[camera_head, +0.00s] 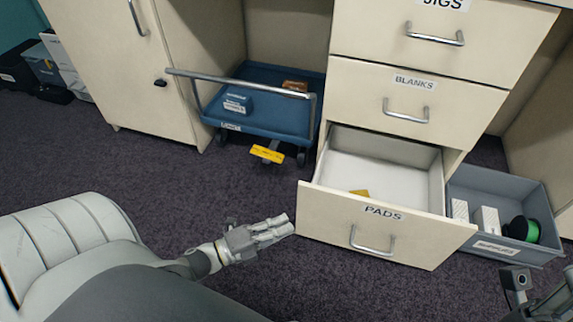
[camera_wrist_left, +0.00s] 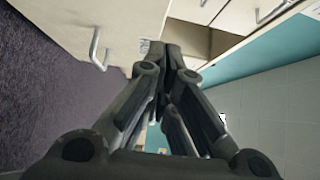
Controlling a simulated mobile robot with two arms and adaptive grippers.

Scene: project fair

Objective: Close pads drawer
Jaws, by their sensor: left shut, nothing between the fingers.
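The pads drawer (camera_head: 385,225) is the lowest drawer of the cream cabinet. It is pulled out, with a label reading PADS and a silver handle (camera_head: 371,244) on its front. A small yellow piece (camera_head: 360,192) lies inside it. My left gripper (camera_head: 288,225) is shut and empty, just left of the drawer front's left edge; I cannot tell whether it touches. In the left wrist view my left gripper (camera_wrist_left: 172,50) has its fingers together, with a cream front and a handle (camera_wrist_left: 98,50) at the left. My right gripper (camera_head: 517,285) is partly visible at the lower right.
The jigs drawer (camera_head: 385,30) and blanks drawer (camera_head: 450,100) above are shut. A grey bin (camera_head: 535,185) with white boxes and a green spool stands right of the open drawer. A blue cart (camera_head: 265,120) stands at the left. Dark carpet in front is clear.

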